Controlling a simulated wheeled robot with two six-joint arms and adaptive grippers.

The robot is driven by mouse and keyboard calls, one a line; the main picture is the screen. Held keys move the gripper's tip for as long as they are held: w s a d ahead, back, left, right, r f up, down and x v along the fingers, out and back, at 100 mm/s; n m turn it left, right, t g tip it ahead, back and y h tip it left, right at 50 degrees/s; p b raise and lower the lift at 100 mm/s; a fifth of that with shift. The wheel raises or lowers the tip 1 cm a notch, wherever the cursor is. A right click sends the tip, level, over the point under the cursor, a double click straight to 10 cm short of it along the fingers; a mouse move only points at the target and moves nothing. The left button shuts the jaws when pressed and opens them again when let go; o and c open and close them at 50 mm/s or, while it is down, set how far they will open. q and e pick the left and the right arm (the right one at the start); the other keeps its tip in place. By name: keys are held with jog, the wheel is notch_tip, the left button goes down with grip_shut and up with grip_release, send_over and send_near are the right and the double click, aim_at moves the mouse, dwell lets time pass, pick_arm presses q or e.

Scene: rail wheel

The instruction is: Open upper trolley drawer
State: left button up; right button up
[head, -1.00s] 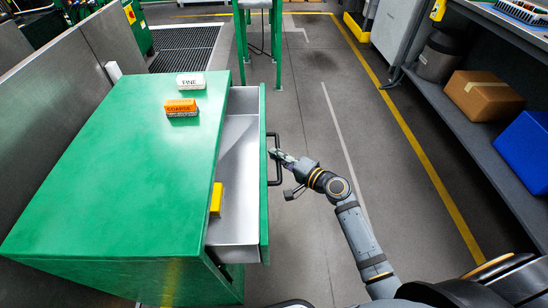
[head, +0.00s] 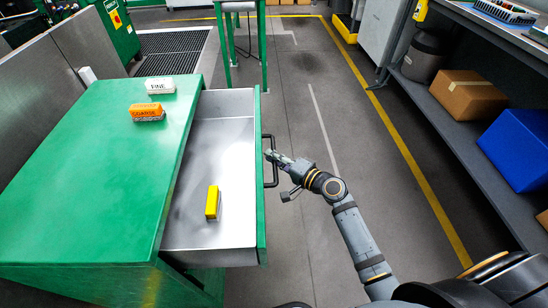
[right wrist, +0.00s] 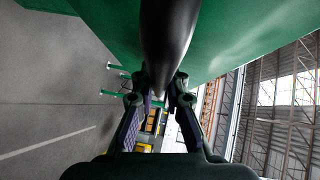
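The green trolley (head: 100,190) stands at the left. Its upper drawer (head: 195,215) is pulled well out to the right, showing a grey metal inside. A yellow block (head: 212,203) lies in it. The black bar handle (head: 275,165) is on the drawer's green front. My right gripper (head: 270,154) is at the handle. In the right wrist view the handle (right wrist: 168,45) runs between the fingers of the gripper (right wrist: 160,100), which look closed around it. My left gripper is not in view.
An orange block (head: 147,112) and a white block (head: 160,86) marked FINE lie on the trolley top. A shelf with a cardboard box (head: 468,94) and a blue bin (head: 520,148) stands at the right. The floor between is clear.

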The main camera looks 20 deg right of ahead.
jog(key=shift+o, duration=0.9)
jog(key=shift+s+d, duration=0.1)
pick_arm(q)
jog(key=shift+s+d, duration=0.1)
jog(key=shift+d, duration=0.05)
pick_arm(e)
jog(key=v, duration=1.1)
jog(key=shift+s+d, duration=0.15)
jog(key=shift+s, duration=0.2)
